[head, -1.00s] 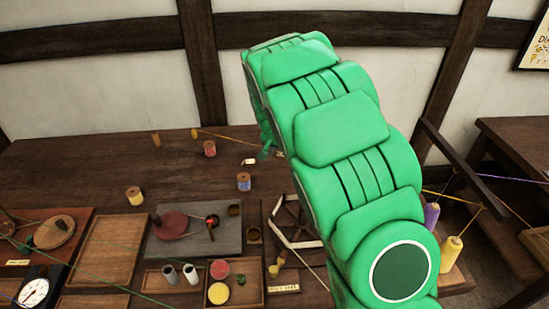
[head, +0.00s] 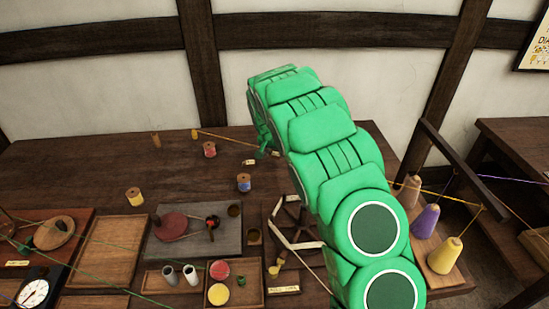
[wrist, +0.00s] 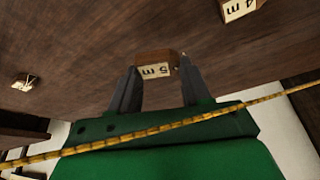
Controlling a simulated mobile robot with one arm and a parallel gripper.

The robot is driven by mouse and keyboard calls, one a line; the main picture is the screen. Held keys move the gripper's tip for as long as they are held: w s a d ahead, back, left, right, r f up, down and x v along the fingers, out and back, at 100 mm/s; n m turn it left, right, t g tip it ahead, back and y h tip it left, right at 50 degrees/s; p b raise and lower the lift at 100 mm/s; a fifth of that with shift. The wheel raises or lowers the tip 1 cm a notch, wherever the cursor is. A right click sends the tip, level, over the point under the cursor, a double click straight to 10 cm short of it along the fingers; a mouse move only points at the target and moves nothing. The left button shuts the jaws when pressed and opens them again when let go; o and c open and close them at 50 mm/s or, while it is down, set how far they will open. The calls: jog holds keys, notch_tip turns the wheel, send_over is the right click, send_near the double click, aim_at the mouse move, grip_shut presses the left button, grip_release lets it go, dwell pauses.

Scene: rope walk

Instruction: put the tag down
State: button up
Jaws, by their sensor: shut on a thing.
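My gripper (wrist: 157,84) is shut on a small wooden tag (wrist: 155,64) with a cream face marked "5 m". The tag sits between the fingertips in the wrist view, over the dark wooden tabletop; I cannot tell whether it touches the wood. In the head view my gripper (head: 263,151) is small and low over the far part of the table, partly hidden by my green arm. A second tag (wrist: 240,9), marked "4 m", lies at the top of the wrist view. A small pale tag (head: 249,162) shows beside my gripper in the head view; I cannot tell which it is.
Thread spools stand left of and near my gripper, one red (head: 209,149) and one blue (head: 243,182). A yellow cord (wrist: 190,120) crosses the wrist view over my gripper's body. Trays (head: 106,252) fill the front. Bare tabletop (head: 80,165) lies at the back left.

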aim_at(274, 153)
jog(key=shift+w+f, duration=0.55)
jog(key=shift+f, duration=1.6)
jog(key=shift+f, duration=0.15)
jog(key=o, duration=1)
jog(key=shift+r, duration=0.2)
jog(key=v, duration=1.2)
jog(key=shift+s, duration=0.1)
jog(key=shift+o, duration=0.3)
